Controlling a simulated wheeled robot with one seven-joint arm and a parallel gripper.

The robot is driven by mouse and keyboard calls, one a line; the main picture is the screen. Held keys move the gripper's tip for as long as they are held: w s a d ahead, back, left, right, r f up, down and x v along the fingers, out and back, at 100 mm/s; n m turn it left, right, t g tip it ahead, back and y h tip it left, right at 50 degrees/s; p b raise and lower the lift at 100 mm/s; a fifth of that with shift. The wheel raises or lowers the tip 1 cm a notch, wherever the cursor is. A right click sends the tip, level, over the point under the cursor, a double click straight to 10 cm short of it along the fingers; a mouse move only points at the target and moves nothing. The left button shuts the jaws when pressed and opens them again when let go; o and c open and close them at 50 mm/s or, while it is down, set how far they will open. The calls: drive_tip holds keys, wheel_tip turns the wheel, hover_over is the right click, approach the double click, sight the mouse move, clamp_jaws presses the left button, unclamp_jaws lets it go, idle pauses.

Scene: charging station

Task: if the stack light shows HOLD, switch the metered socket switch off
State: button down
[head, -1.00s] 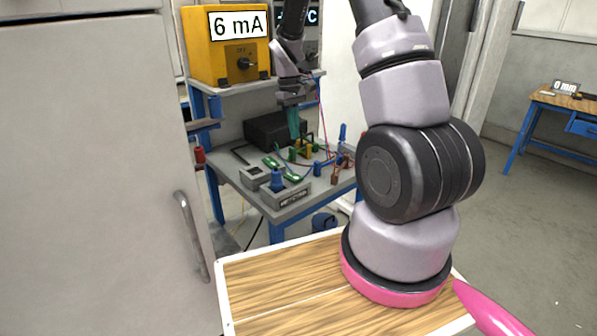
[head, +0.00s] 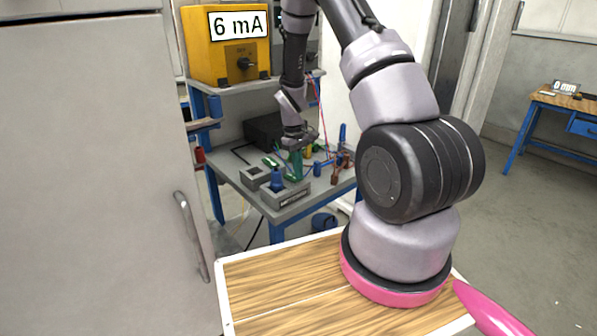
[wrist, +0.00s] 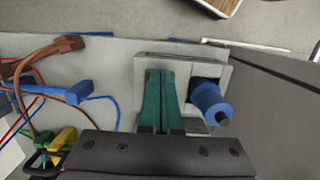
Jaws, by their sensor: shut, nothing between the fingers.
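A grey socket box (head: 289,196) with a label on its front stands near the front edge of the bench; I take it as the metered socket. A blue plug (head: 277,180) stands in it. My gripper (head: 297,177) is shut and empty, its green fingers pointing down at the box beside the plug. In the wrist view the fingers (wrist: 160,73) lie over the box's top (wrist: 185,66), left of the blue plug (wrist: 210,100). The switch is hidden, and I cannot tell whether the fingertips touch it. I cannot make out a stack light or HOLD.
A yellow unit (head: 198,45) showing "6 mA" stands on the upper shelf. A second grey box (head: 254,178), a black case (head: 262,130) and several coloured plugs and cables crowd the bench. A grey cabinet (head: 90,170) with a handle stands at the left. The floor at right is clear.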

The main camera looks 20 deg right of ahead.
idle(0.3)
drive_tip(key=shift+s+f, duration=0.15)
drive_tip(key=shift+f, duration=0.25)
drive_tip(key=shift+r, duration=0.1)
drive_tip(key=shift+r, duration=0.7)
drive_tip(key=shift+r, duration=0.25)
wheel_tip(320, 180, up, 13)
drive_tip(key=s, duration=0.1)
drive_tip(key=shift+s+d+r, duration=0.2)
drive_tip(key=shift+s+d, duration=0.2)
drive_tip(key=shift+r, duration=0.1)
